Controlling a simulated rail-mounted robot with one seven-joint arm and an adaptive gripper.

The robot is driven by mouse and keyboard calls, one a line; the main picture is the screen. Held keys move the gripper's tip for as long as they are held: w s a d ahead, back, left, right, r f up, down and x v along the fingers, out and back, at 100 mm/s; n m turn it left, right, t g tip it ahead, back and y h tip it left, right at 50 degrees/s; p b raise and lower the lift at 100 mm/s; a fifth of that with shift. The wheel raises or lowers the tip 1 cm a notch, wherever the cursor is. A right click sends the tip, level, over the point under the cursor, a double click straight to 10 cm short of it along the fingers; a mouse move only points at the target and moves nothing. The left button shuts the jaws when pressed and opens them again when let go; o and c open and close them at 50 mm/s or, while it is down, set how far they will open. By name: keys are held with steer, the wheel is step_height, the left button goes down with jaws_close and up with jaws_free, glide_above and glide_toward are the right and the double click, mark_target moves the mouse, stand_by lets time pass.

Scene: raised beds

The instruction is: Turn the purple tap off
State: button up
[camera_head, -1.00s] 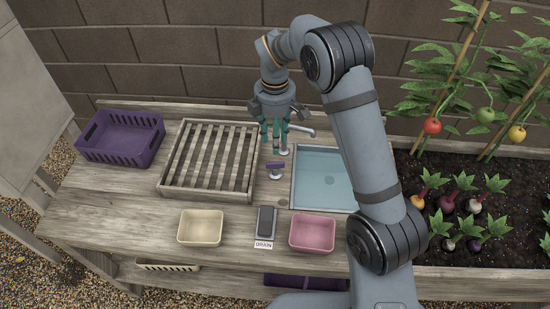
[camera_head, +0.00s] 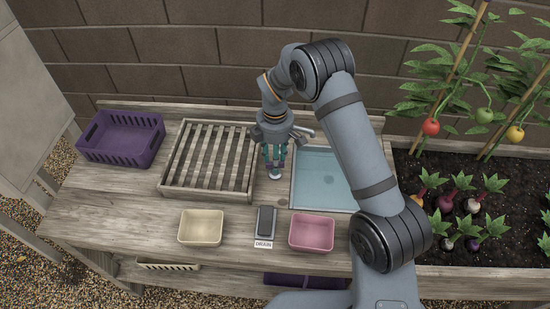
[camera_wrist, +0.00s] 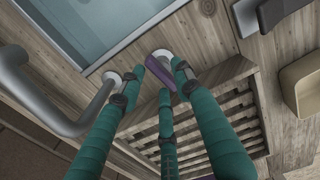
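The purple tap handle (camera_wrist: 160,69) sits on a round grey base (camera_head: 275,174) on the bench, left of the sink. In the head view my gripper's fingers mostly hide the handle. My gripper (camera_head: 275,158) points down over it. In the wrist view my gripper (camera_wrist: 160,82) has its teal fingertips spread around the handle, with the handle between them. A gap shows on the left side; whether the right fingertip touches cannot be told. The grey spout (camera_wrist: 60,122) curves at the left in the wrist view. The sink (camera_head: 322,180) holds blue water.
A slatted wooden rack (camera_head: 207,160) stands close left of the tap. In front are a cream tub (camera_head: 200,228), a dark drain pedal or switch (camera_head: 266,221) and a pink tub (camera_head: 311,233). A purple crate (camera_head: 120,137) is at the far left. A planted bed (camera_head: 500,240) lies right.

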jaws_close()
stand_by(0.3)
steer(key=shift+f+m+b, duration=0.2)
steer(key=shift+m+b, duration=0.5)
steer(key=shift+b, duration=0.05)
steer(key=shift+r+m, duration=0.2)
steer(key=shift+m, duration=0.1)
steer(key=shift+d, duration=0.1)
steer(key=shift+o, duration=0.7)
jaws_free()
steer(key=shift+r, duration=0.1)
